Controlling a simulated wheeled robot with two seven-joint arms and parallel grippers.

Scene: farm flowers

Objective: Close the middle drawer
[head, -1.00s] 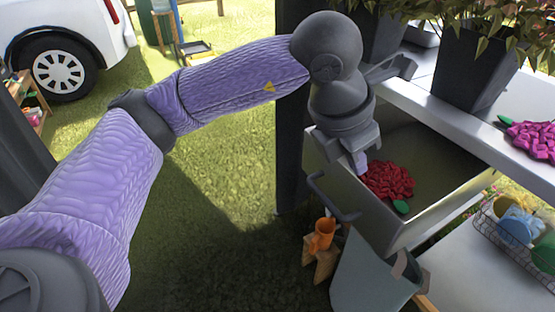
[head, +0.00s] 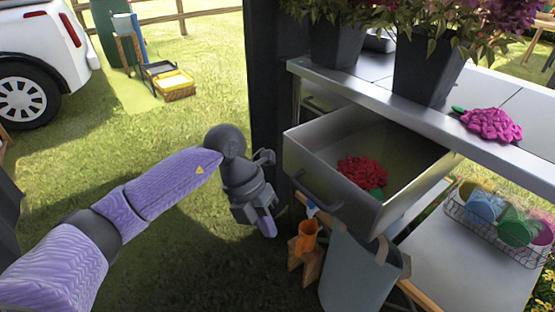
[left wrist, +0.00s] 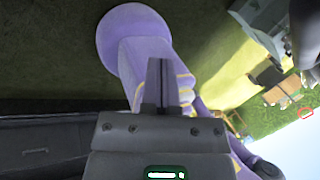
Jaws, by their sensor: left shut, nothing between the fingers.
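A grey metal drawer (head: 345,198) stands pulled out under the workbench in the head view. It has a dark bar handle (head: 318,193) on its front. A red flower head (head: 362,171) with a green leaf lies inside. My left gripper (head: 267,227) is shut and empty, to the left of the drawer front and apart from it, pointing down. Its closed fingers (left wrist: 164,88) also show in the left wrist view, where a dark panel with a handle (left wrist: 35,152) shows at lower left. My right gripper is not in view.
Dark pots (head: 425,68) of flowers and a pink flower (head: 491,124) are on the bench top (head: 400,108). Open grass lies left of the bench.

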